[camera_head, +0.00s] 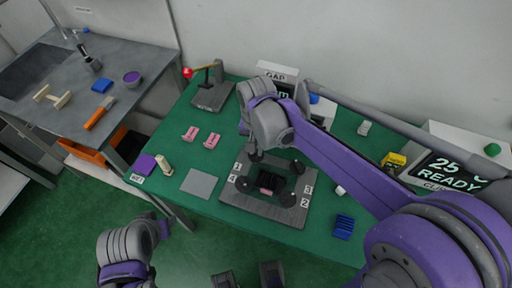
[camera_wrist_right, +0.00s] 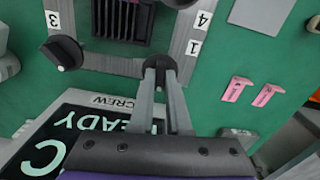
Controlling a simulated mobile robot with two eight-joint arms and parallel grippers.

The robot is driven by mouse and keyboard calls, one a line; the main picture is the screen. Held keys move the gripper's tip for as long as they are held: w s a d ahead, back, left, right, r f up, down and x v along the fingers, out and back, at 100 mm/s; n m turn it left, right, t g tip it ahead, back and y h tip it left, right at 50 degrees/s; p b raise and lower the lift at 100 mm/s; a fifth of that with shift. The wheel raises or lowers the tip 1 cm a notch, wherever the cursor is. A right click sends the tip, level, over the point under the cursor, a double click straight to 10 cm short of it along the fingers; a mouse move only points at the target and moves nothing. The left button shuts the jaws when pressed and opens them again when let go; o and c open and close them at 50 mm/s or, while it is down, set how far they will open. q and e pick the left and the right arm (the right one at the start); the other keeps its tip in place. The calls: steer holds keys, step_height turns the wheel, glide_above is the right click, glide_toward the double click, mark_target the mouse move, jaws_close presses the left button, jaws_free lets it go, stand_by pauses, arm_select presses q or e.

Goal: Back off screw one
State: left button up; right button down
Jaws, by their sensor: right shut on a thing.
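The grey square fixture (camera_head: 262,208) lies on the green table, with black knob screws at its corners and number labels beside them. Screw one stands at the back-left corner by label 1, mostly hidden under my right gripper (camera_head: 256,155) in the head view. In the right wrist view, my right gripper's fingers (camera_wrist_right: 163,75) are shut on screw one (camera_wrist_right: 160,57). Screw three (camera_head: 297,168) also shows in the wrist view (camera_wrist_right: 62,52). Screw four (camera_head: 243,184) and screw two (camera_head: 287,199) are untouched by the gripper.
A display reading "25 READY" (camera_head: 452,172) stands at the right. A "GAP" box (camera_head: 277,71) stands behind my right arm. Pink pieces (camera_head: 212,141), a grey pad (camera_head: 199,184) and a blue block (camera_head: 344,226) lie around the fixture. A red-tipped lever (camera_head: 213,90) stands at the back left.

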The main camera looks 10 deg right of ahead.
steer(key=n, duration=1.2)
steer(key=shift+n, duration=0.4)
steer(key=n, duration=0.6)
steer(key=shift+b, duration=0.3)
steer(key=n, duration=0.6)
steer(key=shift+n, duration=0.3)
steer(key=c, duration=0.9)
jaws_free()
